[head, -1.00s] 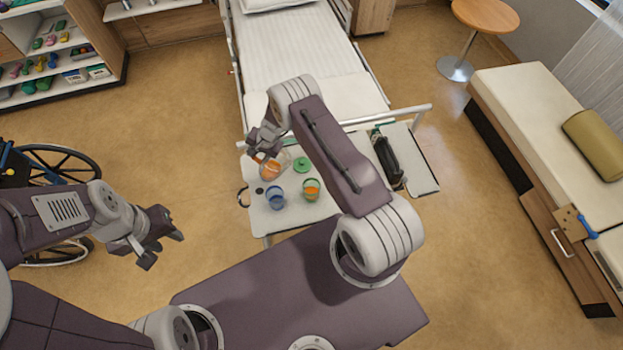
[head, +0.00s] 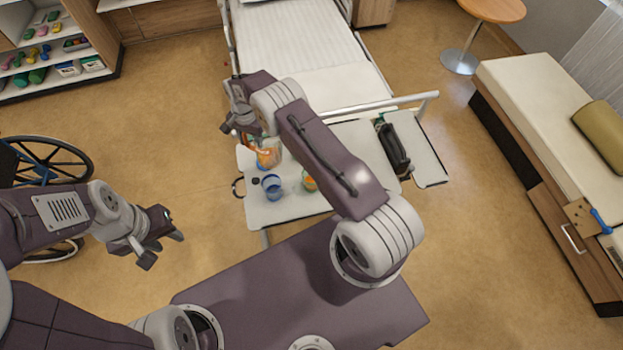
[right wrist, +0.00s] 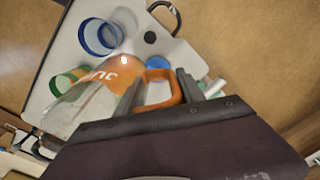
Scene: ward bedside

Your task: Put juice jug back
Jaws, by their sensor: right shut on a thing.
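The juice jug (head: 268,155) is clear with an orange label and orange handle, over the left part of the overbed table (head: 262,216). My right gripper (head: 240,121) is at the jug's upper left. In the right wrist view, its fingers (right wrist: 160,92) are shut on the orange handle, and the jug's body (right wrist: 92,100) extends to the left. I cannot tell whether the jug touches the table. My left gripper (head: 164,248) is open and empty, left of the table and away from it.
A dark bag-like object (head: 393,150) lies at the table's right. A wheelchair (head: 45,165) stands left. The bed (head: 300,45) is behind.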

